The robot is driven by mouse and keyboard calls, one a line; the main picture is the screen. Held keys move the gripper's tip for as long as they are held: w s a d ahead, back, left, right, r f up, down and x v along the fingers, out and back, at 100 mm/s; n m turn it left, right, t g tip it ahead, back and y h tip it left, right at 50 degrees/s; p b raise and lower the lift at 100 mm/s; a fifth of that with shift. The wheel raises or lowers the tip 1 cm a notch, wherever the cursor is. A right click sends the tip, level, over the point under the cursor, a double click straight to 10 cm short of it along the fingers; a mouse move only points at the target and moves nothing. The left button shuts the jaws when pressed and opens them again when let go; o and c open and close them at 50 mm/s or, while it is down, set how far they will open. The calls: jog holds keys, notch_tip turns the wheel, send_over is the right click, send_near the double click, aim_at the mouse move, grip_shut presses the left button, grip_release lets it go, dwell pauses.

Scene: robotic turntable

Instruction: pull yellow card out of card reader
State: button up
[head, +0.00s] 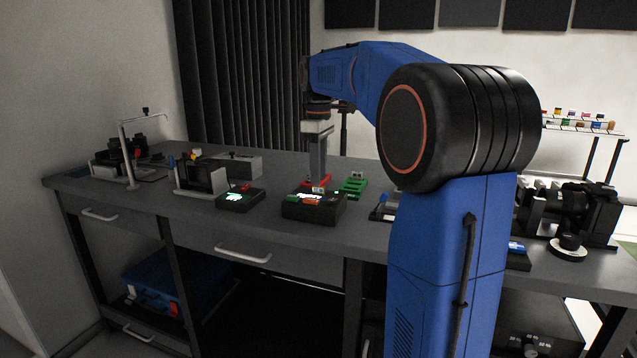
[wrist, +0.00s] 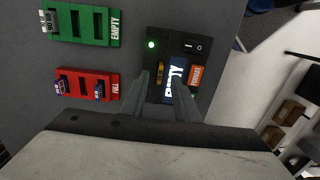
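The black card reader (wrist: 206,62) sits below my gripper in the wrist view, with a green light, a rocker switch, a lit display (wrist: 179,75) and an orange button. The display is partly covered by a finger. A small yellow strip (wrist: 161,74) shows on the reader's top between my fingers, probably the yellow card's edge. My gripper (wrist: 164,92) is open, one finger on each side of that strip; I cannot tell whether they touch it. In the head view, my gripper (head: 317,180) points straight down over the reader (head: 313,210).
A green tray (wrist: 83,41) marked EMPTY and a red tray (wrist: 85,72) marked FULL lie beside the reader, holding small cards. A second black box (head: 240,201) with a lit screen stands to the left. Other equipment (head: 203,177) stands farther left on the grey bench.

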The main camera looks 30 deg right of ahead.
jog(key=shift+f, duration=1.55)
jog(key=shift+c, duration=0.7)
grip_shut()
jog(key=shift+r, duration=0.15)
jog(key=shift+r, duration=2.3)
jog(key=shift+d, duration=0.1)
